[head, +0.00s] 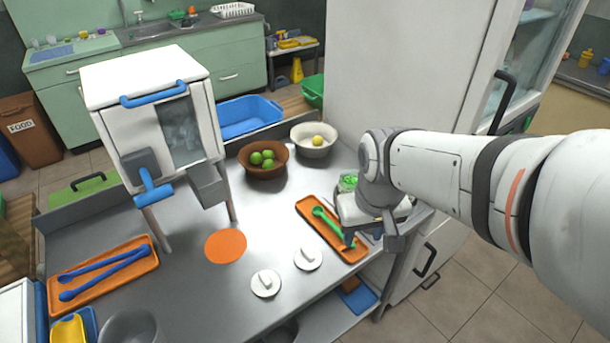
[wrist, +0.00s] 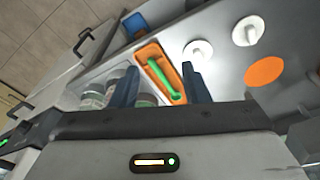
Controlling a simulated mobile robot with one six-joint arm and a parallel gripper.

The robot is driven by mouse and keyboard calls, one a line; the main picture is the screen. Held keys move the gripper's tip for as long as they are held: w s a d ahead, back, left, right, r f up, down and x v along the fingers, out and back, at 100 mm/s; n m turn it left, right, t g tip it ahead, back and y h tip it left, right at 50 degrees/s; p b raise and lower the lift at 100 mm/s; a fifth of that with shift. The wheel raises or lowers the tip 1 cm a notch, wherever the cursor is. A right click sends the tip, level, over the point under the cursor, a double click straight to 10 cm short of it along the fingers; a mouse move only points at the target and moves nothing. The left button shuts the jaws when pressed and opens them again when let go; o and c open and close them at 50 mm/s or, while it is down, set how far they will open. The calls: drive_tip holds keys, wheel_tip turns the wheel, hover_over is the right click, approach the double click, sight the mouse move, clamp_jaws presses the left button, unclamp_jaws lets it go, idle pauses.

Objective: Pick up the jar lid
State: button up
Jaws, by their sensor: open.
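Two round white lids with raised handles lie flat on the grey metal counter, the nearer lid (head: 266,283) and the farther lid (head: 308,257). In the wrist view one lid (wrist: 197,53) is just beyond the right finger, and the other (wrist: 248,30) is farther right. My gripper (wrist: 160,88) is open, its two dark blue fingers spread with nothing held between them. It is above the counter's right end, by the orange tray, apart from both lids. In the head view my arm hides most of the gripper.
An orange tray (head: 312,214) holds a green tool (head: 328,223). Glass jars (wrist: 93,96) stand beside it, partly hidden. An orange disc (head: 226,246) lies left of the lids. Bowls (head: 264,172) of fruit and a white press machine (head: 140,95) stand behind. The counter around the lids is clear.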

sight(308, 251)
drive_tip(key=w+a+f+n, duration=0.1)
drive_tip(key=w+a+f, duration=0.1)
drive_tip(key=a, duration=0.1)
drive_tip(key=w+a+f+n+g, duration=0.1)
drive_tip(key=w+a+f+n, duration=0.1)
drive_tip(key=w+a+f, duration=0.1)
drive_tip(key=w+a+f+n, duration=0.1)
drive_tip(key=w+a+f, duration=0.1)
drive_tip(key=a+f, duration=0.1)
drive_tip(key=shift+w+a+f+n+g, duration=0.15)
drive_tip(key=shift+w+a+n+g, duration=0.1)
drive_tip(key=shift+w+n+g, duration=0.15)
drive_tip(key=shift+a+f, duration=0.1)
drive_tip(key=shift+f, duration=0.25)
drive_tip(key=f, duration=0.7)
drive_tip(key=shift+w+f+b, duration=0.15)
drive_tip(key=shift+w+b, duration=0.15)
drive_tip(key=shift+w, duration=0.1)
drive_tip(key=shift+c, duration=0.4)
clamp_jaws()
